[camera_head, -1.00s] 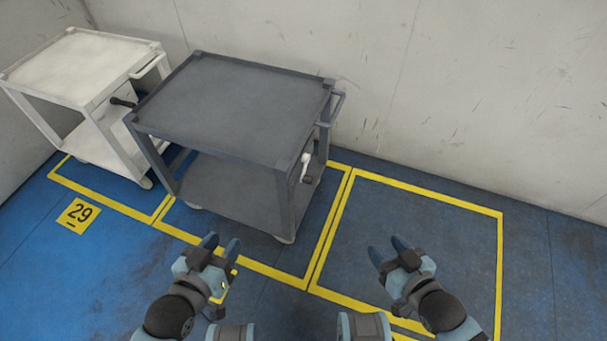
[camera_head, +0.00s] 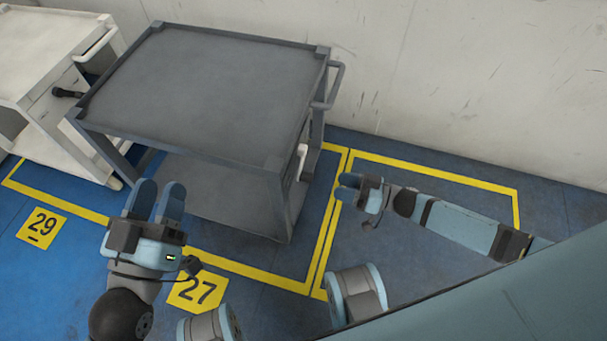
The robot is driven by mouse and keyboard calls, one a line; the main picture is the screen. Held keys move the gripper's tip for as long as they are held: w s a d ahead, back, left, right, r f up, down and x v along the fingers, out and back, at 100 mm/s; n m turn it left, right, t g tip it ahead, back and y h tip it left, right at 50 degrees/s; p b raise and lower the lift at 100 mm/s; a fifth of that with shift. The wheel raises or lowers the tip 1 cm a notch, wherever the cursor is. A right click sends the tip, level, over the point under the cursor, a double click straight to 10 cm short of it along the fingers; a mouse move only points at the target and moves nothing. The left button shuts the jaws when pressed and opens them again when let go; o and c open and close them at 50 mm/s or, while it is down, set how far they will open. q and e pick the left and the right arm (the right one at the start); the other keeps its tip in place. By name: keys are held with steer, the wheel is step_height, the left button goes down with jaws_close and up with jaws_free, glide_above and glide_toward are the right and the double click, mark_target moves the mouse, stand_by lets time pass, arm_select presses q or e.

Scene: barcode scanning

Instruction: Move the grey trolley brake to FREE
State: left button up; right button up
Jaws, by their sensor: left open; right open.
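The grey trolley (camera_head: 210,90) stands in a yellow-outlined bay in the middle of the head view. Its brake lever, with a white handle (camera_head: 302,160), is on the trolley's right side by the front right post. The lever's label and exact setting are too small to read. My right gripper (camera_head: 343,187) is open and empty, to the right of the lever and apart from it, pointing left. My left gripper (camera_head: 158,194) is open and empty in front of the trolley's front left side.
A white trolley (camera_head: 40,80) with a black-gripped lever (camera_head: 67,93) stands at the left. Floor plates 29 (camera_head: 42,226) and 27 (camera_head: 197,291) lie in front. The bay at right has clear floor (camera_head: 440,270). A grey push handle (camera_head: 335,88) sticks out toward the wall (camera_head: 480,80).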

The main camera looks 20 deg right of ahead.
mark_target(306, 176)
arm_select(q)
steer(key=f, duration=0.1)
steer(key=f+g+b, duration=0.1)
steer(key=f+b, duration=0.1)
steer(key=f, duration=0.1)
steer(key=shift+w+d+g, duration=0.2)
steer(key=shift+w+g, duration=0.05)
steer(key=shift+g, duration=0.05)
arm_select(e)
steer(key=x, duration=1)
steer(key=shift+w, duration=0.15)
